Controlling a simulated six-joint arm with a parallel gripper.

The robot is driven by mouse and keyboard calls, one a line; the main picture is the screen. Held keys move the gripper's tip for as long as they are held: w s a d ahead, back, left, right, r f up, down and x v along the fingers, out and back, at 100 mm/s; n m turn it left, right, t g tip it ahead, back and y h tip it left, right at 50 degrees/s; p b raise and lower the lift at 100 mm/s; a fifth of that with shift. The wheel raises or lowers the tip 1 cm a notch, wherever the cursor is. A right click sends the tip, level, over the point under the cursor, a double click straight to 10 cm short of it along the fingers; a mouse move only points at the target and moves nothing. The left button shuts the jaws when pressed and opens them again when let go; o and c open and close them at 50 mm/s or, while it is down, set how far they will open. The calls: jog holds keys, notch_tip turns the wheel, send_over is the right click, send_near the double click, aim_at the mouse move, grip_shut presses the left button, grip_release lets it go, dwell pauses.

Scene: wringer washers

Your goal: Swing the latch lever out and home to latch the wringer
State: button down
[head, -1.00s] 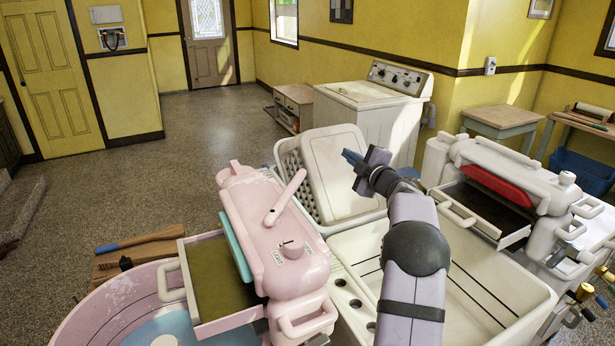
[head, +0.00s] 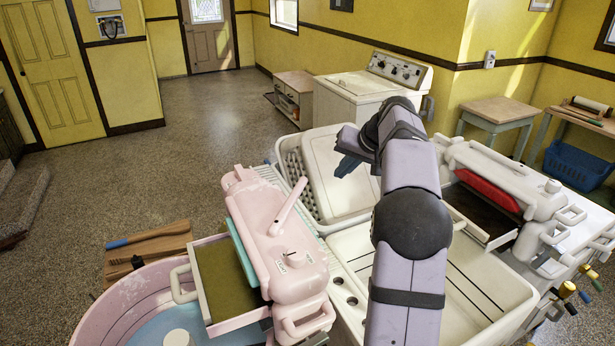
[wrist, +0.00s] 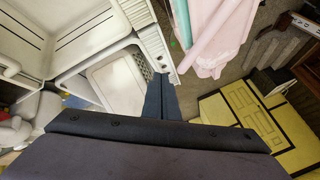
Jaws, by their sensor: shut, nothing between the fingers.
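The pink wringer (head: 290,278) stands at the rim of the pink tub, with its head seen from above. Its pink latch lever (head: 288,205) sticks up and leans to the right above the wringer top. A round knob with lettering beside it sits nearer me on the same top. My gripper (head: 345,167) is shut and empty, in the air to the right of the lever and apart from it, over the white basket. In the wrist view its dark fingers (wrist: 163,98) are together, and part of the pink wringer (wrist: 215,50) with a pink bar shows beyond them.
A white basket with a lid (head: 325,185) lies behind my gripper. White rinse tubs (head: 465,300) and a second, white wringer (head: 510,185) with a red part stand to the right. The pink tub (head: 105,310) and a wooden board (head: 150,250) are at left.

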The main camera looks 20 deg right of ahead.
aim_at(304, 185)
jog(key=shift+y, duration=0.4)
jog(key=shift+w+a+f+p, duration=1)
jog(key=shift+w+f+p, duration=0.15)
jog(key=shift+w, duration=0.25)
jog(key=shift+w+a+f+p, duration=1.05)
jog(key=shift+w+f, duration=0.25)
jog(key=shift+w, duration=0.05)
jog(key=shift+w+a+f+p, duration=1)
jog(key=shift+w+f+p, duration=0.15)
jog(key=shift+w, duration=0.25)
jog(key=shift+w+a, duration=0.1)
